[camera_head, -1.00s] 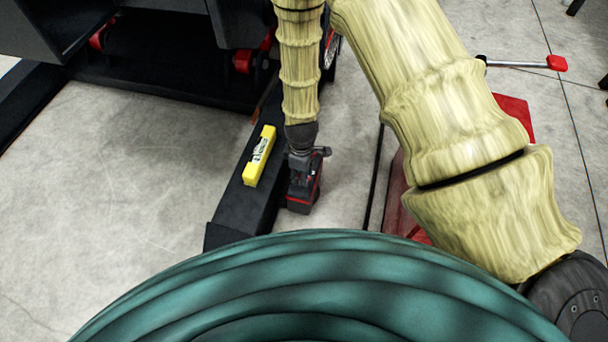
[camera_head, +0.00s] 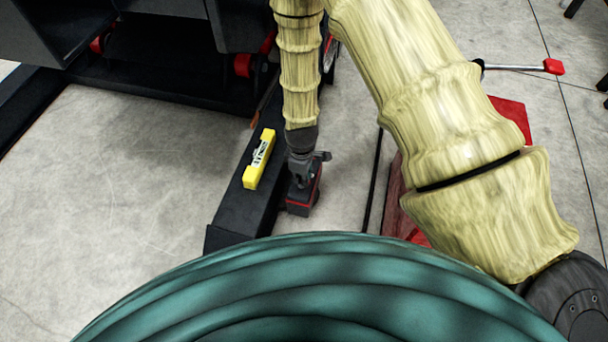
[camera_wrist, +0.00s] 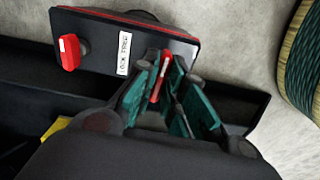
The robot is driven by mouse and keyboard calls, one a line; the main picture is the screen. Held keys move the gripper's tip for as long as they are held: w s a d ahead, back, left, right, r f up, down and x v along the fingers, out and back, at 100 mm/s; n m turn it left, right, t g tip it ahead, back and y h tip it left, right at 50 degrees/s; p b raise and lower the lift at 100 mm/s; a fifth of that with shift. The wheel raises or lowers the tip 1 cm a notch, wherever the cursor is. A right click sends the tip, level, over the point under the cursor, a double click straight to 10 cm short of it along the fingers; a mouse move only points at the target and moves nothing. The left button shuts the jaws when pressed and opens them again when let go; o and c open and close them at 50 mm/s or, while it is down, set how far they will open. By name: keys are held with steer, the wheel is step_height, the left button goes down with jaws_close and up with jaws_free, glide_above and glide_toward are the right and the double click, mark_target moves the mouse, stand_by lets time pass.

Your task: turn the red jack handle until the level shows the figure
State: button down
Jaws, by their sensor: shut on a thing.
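The red jack handle (camera_wrist: 160,76) shows in the wrist view as a narrow red bar between the teal fingers of my gripper (camera_wrist: 158,88), which is shut on it. In the head view my gripper (camera_head: 302,168) points down at the black and red jack box (camera_head: 303,200); the handle is hidden there. The yellow level (camera_head: 260,160) lies on the dark beam just left of my gripper. Its display has dark marks too small to read.
A red knob (camera_wrist: 69,52) sits on the box's dark top beside a white label reading "LOCK FREE" (camera_wrist: 124,53). The dark beam (camera_head: 238,215) runs close left of the box. A red-tipped lever (camera_head: 553,67) stands out at right. Grey floor at left is clear.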

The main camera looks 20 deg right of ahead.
steer(key=m+p, duration=0.1)
steer(key=p, duration=0.1)
steer(key=m+p, duration=0.1)
steer(key=p, duration=0.1)
steer(key=shift+a+r+m, duration=0.2)
steer(key=shift+r+m, duration=0.1)
steer(key=shift+m+p, duration=1)
steer(key=shift+p, duration=0.05)
steer(key=m+p, duration=0.5)
steer(key=m, duration=0.1)
steer(key=shift+w+a+f, duration=0.1)
steer(key=m+p, duration=0.3)
steer(key=m, duration=0.2)
steer(key=shift+f, duration=0.1)
steer(key=shift+m, duration=0.8)
steer(key=shift+w+d+p, duration=0.1)
steer(key=shift+d+p, duration=0.15)
steer(key=shift+p, duration=0.05)
steer(key=c, duration=1.5)
jaws_free()
steer(key=shift+f, duration=0.1)
